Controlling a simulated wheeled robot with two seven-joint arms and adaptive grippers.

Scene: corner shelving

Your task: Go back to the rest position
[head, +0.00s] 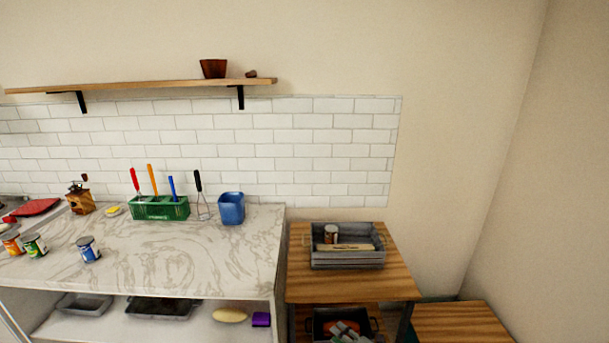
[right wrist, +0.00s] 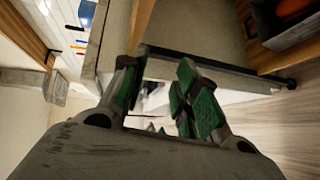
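My left gripper is in neither view.
A grey crate (head: 347,260) with a can in it stands on the wooden shelf top (head: 300,284). The marble counter (head: 185,262) holds a green utensil holder (head: 160,209), a blue container (head: 231,208) and several cans.

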